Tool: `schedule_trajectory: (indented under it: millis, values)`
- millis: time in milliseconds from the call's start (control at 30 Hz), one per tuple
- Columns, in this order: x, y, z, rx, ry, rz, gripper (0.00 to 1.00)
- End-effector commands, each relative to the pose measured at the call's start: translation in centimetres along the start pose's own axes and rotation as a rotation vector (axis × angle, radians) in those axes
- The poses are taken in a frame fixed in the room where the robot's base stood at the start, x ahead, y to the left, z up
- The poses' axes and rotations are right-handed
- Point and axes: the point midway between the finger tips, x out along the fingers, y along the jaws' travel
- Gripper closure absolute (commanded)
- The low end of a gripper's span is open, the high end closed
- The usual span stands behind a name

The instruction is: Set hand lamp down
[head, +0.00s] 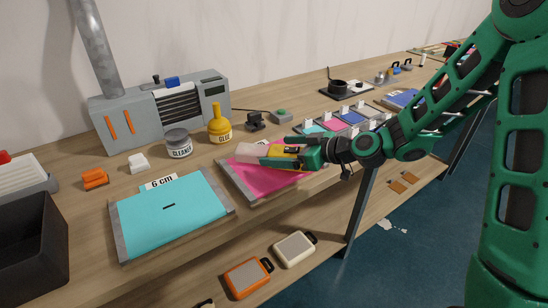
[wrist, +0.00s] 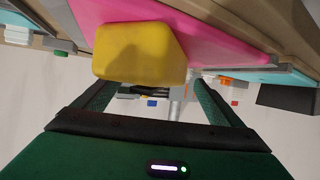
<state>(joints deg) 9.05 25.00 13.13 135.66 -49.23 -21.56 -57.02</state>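My gripper (head: 284,153) reaches in from the right, low over the pink panel (head: 262,186) on the bench. It is shut on a yellow block-like body, which I take to be the hand lamp (head: 287,150). A pale pinkish block (head: 250,152) juts left from the fingers; I cannot tell whether it is part of the lamp. The yellow body (wrist: 140,54) fills the space between the fingertips in the wrist view, with the pink panel (wrist: 200,22) close behind it. The fingers partly hide it. I cannot tell whether it touches the panel.
A turquoise panel (head: 172,217) marked 6 cm lies left of the pink one. Behind stand a grey cleaner tub (head: 178,144), a yellow glue bottle (head: 219,125) and a grey machine (head: 132,120). Orange (head: 247,279) and white (head: 294,248) lamp-like cases sit on the lower shelf.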

Motion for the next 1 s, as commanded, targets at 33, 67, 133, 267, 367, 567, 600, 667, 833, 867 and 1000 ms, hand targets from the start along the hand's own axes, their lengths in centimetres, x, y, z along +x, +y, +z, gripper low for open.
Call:
schedule_trajectory:
  millis: [33, 67, 133, 267, 367, 567, 600, 667, 833, 867, 1000]
  values:
    - [0.0, 0.0, 0.0, 0.000, 0.000, 0.000, 0.19]
    - [0.0, 0.0, 0.0, 0.000, 0.000, 0.000, 0.26]
    - [0.0, 0.0, 0.0, 0.000, 0.000, 0.000, 0.43]
    - [0.0, 0.0, 0.1, 0.001, -0.001, 0.000, 0.74]
    - [0.0, 0.0, 0.1, 0.001, -0.002, 0.000, 0.79]
    - [0.0, 0.0, 0.1, 0.001, -0.002, 0.000, 0.84]
    - [-0.1, 0.0, 0.1, 0.001, -0.002, 0.000, 0.84]
    - [-0.1, 0.0, -0.1, 0.000, -0.002, -0.001, 0.84]
    - [-0.8, 0.0, -1.8, -0.004, 0.002, 0.001, 0.84]
    - [-0.9, 0.0, -2.2, -0.005, 0.002, 0.001, 0.84]
    - [-1.9, 0.0, -4.4, -0.006, 0.002, 0.001, 0.84]
